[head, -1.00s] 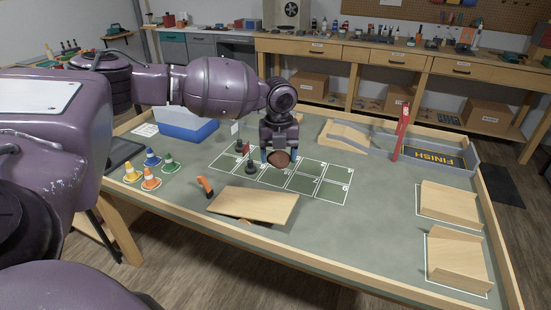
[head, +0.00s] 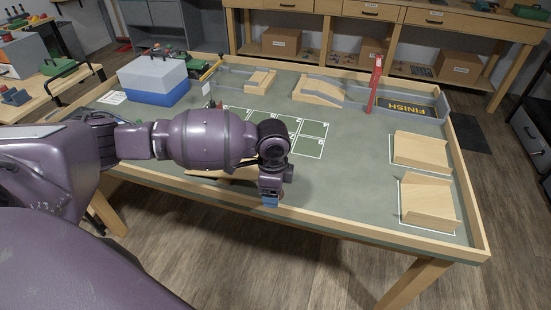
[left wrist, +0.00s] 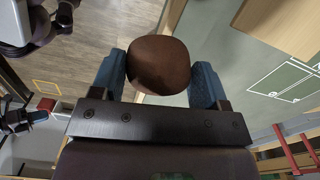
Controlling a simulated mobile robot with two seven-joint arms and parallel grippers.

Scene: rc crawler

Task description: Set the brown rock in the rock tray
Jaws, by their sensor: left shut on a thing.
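My left gripper (head: 270,202) hangs pointing down over the front edge of the table. In the left wrist view its blue fingertips (left wrist: 167,85) are shut on the brown rock (left wrist: 158,62), one on each side. The rock does not show in the head view now. I cannot make out a rock tray in these frames.
The table's front rail (head: 340,223) lies close to my left gripper. A wooden board (head: 237,174) is partly hidden behind my left arm. A blue-and-white box (head: 152,84), wooden ramps (head: 428,203) and a red post (head: 374,85) stand on the table.

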